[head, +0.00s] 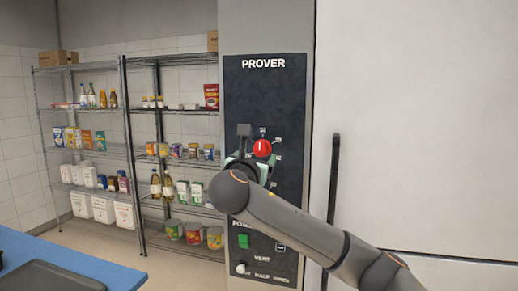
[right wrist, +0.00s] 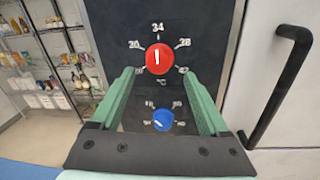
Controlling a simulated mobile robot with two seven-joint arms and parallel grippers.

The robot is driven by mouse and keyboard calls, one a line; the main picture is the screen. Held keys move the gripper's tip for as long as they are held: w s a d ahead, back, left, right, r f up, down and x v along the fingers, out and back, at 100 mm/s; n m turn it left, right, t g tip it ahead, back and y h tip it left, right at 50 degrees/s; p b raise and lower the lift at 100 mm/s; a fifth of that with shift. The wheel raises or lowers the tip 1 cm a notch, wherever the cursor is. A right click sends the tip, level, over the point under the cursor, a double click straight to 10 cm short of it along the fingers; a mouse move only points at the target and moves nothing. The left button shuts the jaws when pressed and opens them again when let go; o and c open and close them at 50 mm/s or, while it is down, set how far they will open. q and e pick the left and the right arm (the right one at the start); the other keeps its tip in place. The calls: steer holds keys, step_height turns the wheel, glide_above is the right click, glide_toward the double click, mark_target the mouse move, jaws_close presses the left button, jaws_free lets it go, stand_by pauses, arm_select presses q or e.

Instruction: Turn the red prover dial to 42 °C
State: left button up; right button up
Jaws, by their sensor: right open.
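The red dial (head: 262,148) sits on the dark PROVER panel; it also shows in the right wrist view (right wrist: 158,58). Its white mark stands nearly upright, towards the 34 printed above it. The head view shows this gripper (head: 257,152) partly hidden behind my wrist. My left gripper is not in view.
A blue dial (right wrist: 162,121) lies below the red one, seen between the fingers. A green switch (head: 243,241) and a pale knob (head: 242,268) sit lower on the panel. A black vertical door handle (head: 334,185) stands to the right. Stocked wire shelves (head: 130,135) stand left.

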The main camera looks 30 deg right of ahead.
mark_target(260, 151)
steer(key=p+x, duration=0.1)
steer(key=x, duration=0.4)
steer(key=shift+a, duration=0.1)
jaws_close()
stand_by(0.5)
